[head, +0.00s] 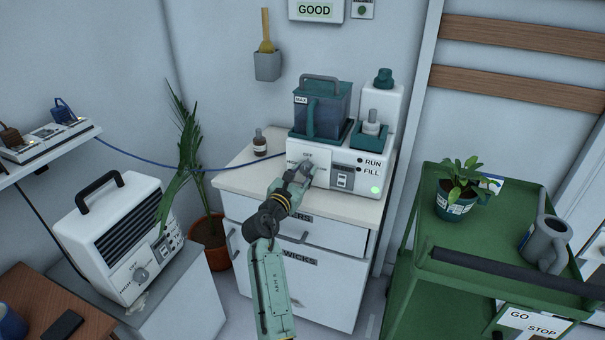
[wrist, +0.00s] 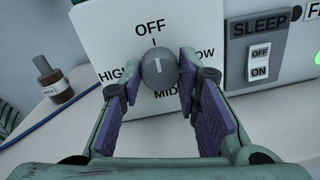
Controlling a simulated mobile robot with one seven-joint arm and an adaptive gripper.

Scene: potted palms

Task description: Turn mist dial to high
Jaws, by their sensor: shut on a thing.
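The mist dial (wrist: 160,68) is a round grey knob on the white front panel of the humidifier (head: 346,156). In the wrist view, its white mark points up at OFF. My gripper (wrist: 160,78) is shut on the dial, with one purple pad on each side. In the head view, my gripper (head: 300,172) reaches the panel's left part and hides much of the dial.
A SLEEP switch (wrist: 259,62) sits right of the dial. A small brown bottle (head: 260,144) stands on the counter (head: 245,178) to the left. A blue cord (head: 200,168) runs left from the humidifier. A green cart (head: 425,215) stands at right, a white heater-like unit (head: 110,225) at left.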

